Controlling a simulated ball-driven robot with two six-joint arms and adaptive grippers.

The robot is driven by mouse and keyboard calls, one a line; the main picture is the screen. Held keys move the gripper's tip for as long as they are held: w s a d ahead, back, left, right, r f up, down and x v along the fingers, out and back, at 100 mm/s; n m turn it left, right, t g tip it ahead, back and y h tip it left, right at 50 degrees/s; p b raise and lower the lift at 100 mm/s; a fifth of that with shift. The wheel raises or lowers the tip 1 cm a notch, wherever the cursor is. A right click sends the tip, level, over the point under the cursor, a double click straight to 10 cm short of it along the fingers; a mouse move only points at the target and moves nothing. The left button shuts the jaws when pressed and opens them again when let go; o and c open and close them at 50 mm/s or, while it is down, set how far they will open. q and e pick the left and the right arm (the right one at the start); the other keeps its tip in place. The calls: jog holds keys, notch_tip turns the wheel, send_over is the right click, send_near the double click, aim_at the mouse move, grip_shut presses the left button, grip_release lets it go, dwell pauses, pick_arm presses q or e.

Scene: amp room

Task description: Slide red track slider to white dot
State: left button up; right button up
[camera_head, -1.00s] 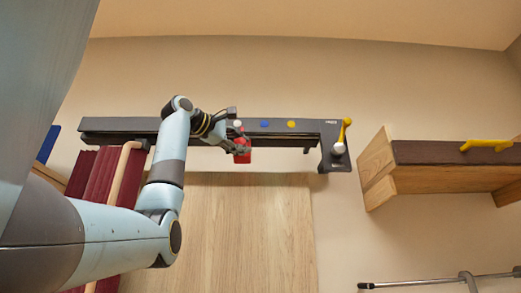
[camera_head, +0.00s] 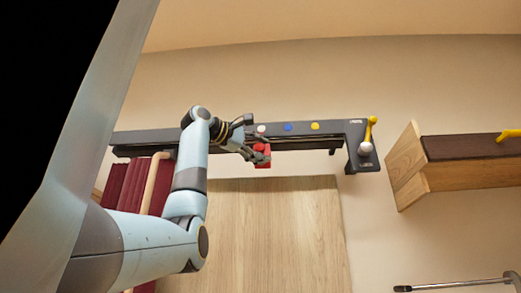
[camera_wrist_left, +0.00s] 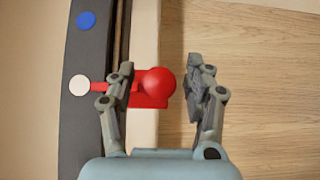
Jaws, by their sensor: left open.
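The red track slider (camera_head: 263,160) sits on the dark track (camera_head: 335,135) in the head view, just below the white dot (camera_head: 262,129). In the left wrist view its round red knob (camera_wrist_left: 158,81) stands between the fingers of my left gripper (camera_wrist_left: 160,66). The gripper is open, with a clear gap to the right finger; the left finger overlaps the slider's base. The slider's thin red pointer lies level with the white dot (camera_wrist_left: 79,86) and reaches its edge. My left gripper (camera_head: 257,151) also shows at the slider in the head view. My right gripper is out of view.
A blue dot (camera_head: 288,127) and a yellow dot (camera_head: 315,126) lie right of the white one. A yellow lever (camera_head: 372,128) with a white ball is at the track's right end. A wooden box (camera_head: 440,175) stands further right, and dark red blocks (camera_head: 135,184) are at left.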

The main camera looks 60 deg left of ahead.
pick_arm(q)
jog(key=shift+s, duration=0.3)
jog(key=s, duration=1.1)
jog(key=shift+s+d, duration=0.2)
jog(key=shift+d, duration=0.25)
